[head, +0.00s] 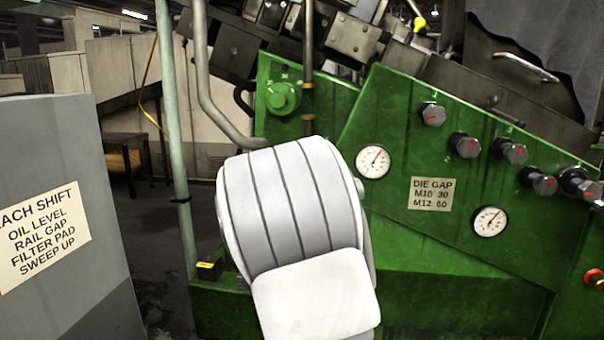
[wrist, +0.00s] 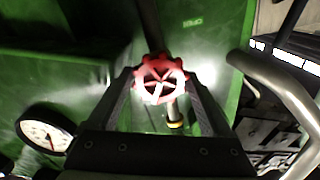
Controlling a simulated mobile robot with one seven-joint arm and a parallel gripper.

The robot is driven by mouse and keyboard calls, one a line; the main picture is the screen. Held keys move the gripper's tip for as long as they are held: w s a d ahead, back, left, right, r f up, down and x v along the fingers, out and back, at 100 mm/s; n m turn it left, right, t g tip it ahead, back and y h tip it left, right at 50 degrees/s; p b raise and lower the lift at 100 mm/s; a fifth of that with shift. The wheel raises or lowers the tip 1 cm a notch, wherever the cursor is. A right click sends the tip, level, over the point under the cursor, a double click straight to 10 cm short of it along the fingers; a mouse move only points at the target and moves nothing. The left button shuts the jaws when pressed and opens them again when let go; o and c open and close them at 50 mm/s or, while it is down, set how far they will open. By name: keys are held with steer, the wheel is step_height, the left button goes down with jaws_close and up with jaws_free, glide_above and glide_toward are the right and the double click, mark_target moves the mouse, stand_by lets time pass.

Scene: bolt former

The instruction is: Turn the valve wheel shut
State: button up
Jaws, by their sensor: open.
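The red valve wheel (wrist: 160,80) shows in the wrist view, a spoked rim with a scalloped edge on a pipe in front of a green panel. My gripper (wrist: 159,84) is open, with one dark finger on each side of the wheel. The fingertips look close to the rim; I cannot tell whether they touch it. In the head view my white arm fills the middle and the wheel and gripper do not show.
A green machine (head: 450,260) carries a gauge (head: 373,161), a second gauge (head: 490,221) and several black knobs. A bent grey pipe (wrist: 285,85) runs close on the right in the wrist view. A grey cabinet (head: 70,170) stands at left.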

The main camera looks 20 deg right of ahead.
steer(key=p+v, duration=0.2)
steer(key=v, duration=1.5)
steer(key=shift+a+p, duration=0.2)
steer(key=shift+p, duration=0.15)
steer(key=shift+s, duration=0.15)
steer(key=s+a+f+n+g+y, duration=0.3)
steer(key=s+a+n+y, duration=0.5)
steer(key=s+a+y, duration=0.3)
steer(key=s+d+f+n+g+h+p, duration=0.1)
steer(key=s+f+g, duration=0.2)
steer(key=s, duration=0.6)
steer(key=s+d+f+n+g, duration=0.1)
steer(key=s+f+n+g, duration=0.15)
steer(key=s, duration=0.55)
step_height(320, 180, up, 12)
steer(key=p, duration=1.1)
steer(key=shift+m+g+p, duration=0.4)
steer(key=shift+m+g, duration=0.05)
